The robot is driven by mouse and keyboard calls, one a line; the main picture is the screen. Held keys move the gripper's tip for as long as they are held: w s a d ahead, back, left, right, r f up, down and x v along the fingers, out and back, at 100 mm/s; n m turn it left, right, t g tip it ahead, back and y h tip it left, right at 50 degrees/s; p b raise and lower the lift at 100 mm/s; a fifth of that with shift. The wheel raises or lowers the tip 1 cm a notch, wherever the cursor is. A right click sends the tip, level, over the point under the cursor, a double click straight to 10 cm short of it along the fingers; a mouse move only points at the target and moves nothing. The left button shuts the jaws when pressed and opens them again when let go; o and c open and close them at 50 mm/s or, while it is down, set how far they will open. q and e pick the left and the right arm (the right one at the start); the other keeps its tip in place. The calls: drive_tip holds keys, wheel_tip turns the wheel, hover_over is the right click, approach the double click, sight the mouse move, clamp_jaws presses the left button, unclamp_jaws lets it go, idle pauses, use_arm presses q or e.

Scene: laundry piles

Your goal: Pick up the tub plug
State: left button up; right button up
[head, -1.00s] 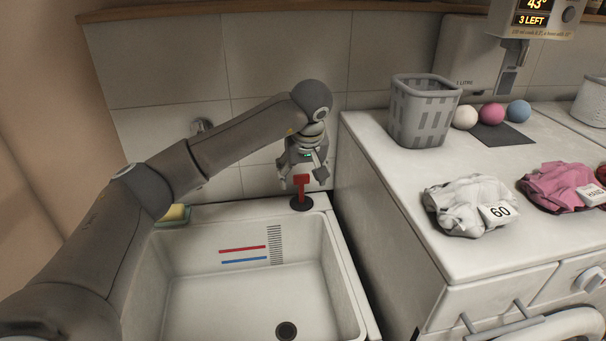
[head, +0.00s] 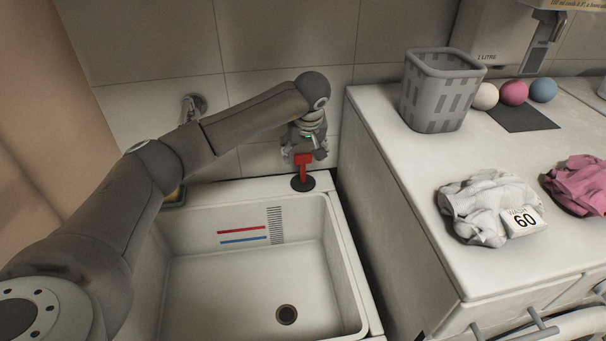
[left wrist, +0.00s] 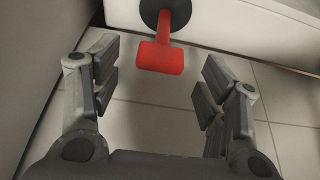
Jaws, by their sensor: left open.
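The tub plug (head: 302,171) has a red T-shaped handle on a round dark base. It stands upright on the rim of the white sink (head: 345,270), at its back right corner. My left gripper (head: 307,150) is open and empty, close behind the plug's handle. In the left wrist view, the plug (left wrist: 161,56) shows at top centre, its red handle between the two spread fingers of the gripper (left wrist: 160,72) and not visibly touching either. My right gripper is not in view.
The sink basin is empty, with a dark drain (head: 287,314). A tap (head: 193,105) is on the tiled wall, partly behind my left arm. The white counter (head: 400,200) at right bears a grey basket (head: 438,92), balls and laundry piles (head: 490,205).

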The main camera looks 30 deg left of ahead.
sight(303, 155)
use_arm(q)
drive_tip(key=shift+p+x, duration=0.3)
drive_tip(key=shift+x, duration=1.35)
drive_tip(key=shift+r, duration=0.1)
drive_tip(key=c, duration=1.5)
